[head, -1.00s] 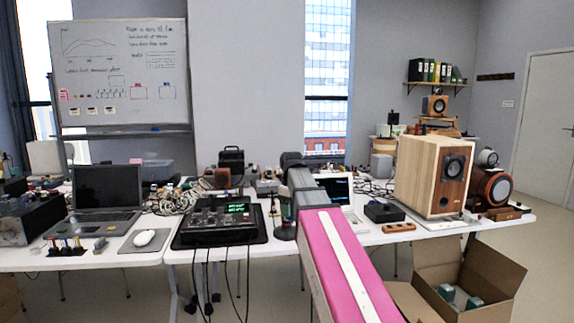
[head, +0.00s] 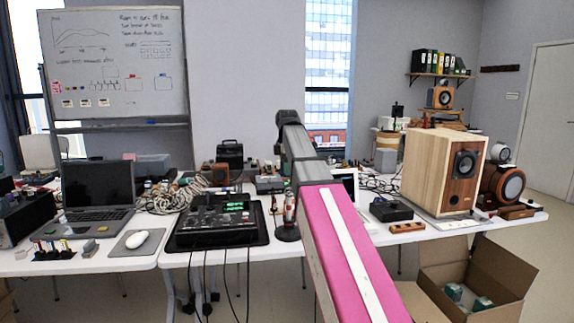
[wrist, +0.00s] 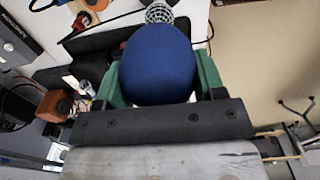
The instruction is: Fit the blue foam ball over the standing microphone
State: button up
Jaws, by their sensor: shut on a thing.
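The blue foam ball (wrist: 158,75) fills the middle of the wrist view. My gripper (wrist: 160,62) is shut on it, with a green finger on each side. A grey mesh microphone head (wrist: 158,12) shows just beyond the ball at the top edge of the wrist view; the ball hides what lies below it. The ball and the mesh head overlap in the picture, and I cannot tell whether they touch. In the head view my pink and grey arm reaches over the table, and the ball and my fingers cannot be made out. A slim upright thing on a round dark base (head: 288,233) stands left of my arm.
A mixer on a black mat (head: 218,229) lies left of the arm, with cables hanging off the table front. A wooden speaker (head: 442,172) and a dark box (head: 391,210) are to the right. An open carton (head: 470,282) stands on the floor.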

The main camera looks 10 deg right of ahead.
aim_at(287, 188)
jog(key=shift+f, duration=3.85)
jog(key=shift+f, duration=0.6)
jog(key=o, duration=1)
jog(key=shift+c, duration=0.2)
jog(key=shift+r, duration=0.1)
